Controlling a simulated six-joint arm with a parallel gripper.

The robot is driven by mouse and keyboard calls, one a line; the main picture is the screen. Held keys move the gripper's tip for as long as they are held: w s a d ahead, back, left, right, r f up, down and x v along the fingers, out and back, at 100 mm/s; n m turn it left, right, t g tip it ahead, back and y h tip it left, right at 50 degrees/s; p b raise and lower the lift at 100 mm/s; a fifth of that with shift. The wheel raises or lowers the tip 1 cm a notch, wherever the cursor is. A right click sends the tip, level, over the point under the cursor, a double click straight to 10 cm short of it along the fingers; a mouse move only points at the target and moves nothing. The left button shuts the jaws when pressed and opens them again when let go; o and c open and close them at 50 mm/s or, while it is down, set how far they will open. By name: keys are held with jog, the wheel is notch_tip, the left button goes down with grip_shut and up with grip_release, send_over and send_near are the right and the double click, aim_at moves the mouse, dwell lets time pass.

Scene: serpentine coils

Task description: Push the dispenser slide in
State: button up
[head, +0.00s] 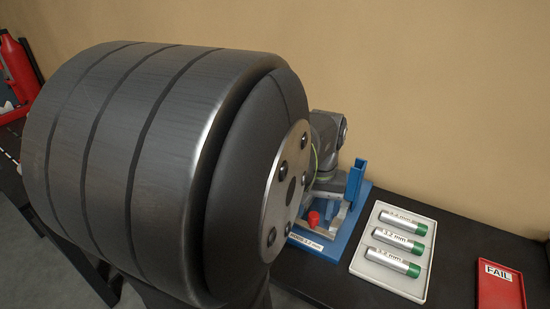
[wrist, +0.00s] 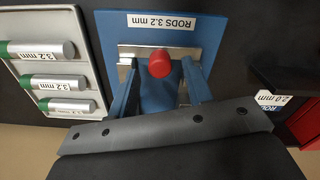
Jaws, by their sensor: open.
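The blue dispenser (head: 330,255) stands on the black table, with a "RODS 3.2 mm" label on its base; in the wrist view its base (wrist: 112,22) lies at top centre. A red knob (head: 313,219) marks the slide, and it also shows in the wrist view (wrist: 159,63) over a metal plate (wrist: 128,52), between two blue walls. My gripper (head: 327,186) is just behind the knob, at the dispenser, partly hidden by a large dark cylinder. Its dark body fills the bottom of the wrist view. The fingertips are not clear, and contact with the knob cannot be told.
A pale tray (head: 386,283) with several green-capped 3.2 mm rods lies right of the dispenser. A red "FAIL" tray (head: 499,291) is farther right. A "2.0 mm" label (wrist: 275,99) shows beside the dispenser in the wrist view. Red items stand at far left.

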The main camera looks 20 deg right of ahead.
jog(key=shift+f, duration=1)
jog(key=shift+c, duration=0.3)
grip_shut()
jog(key=shift+w+d, duration=1.25)
jog(key=shift+r, duration=0.1)
jog(key=shift+o, duration=0.3)
grip_release()
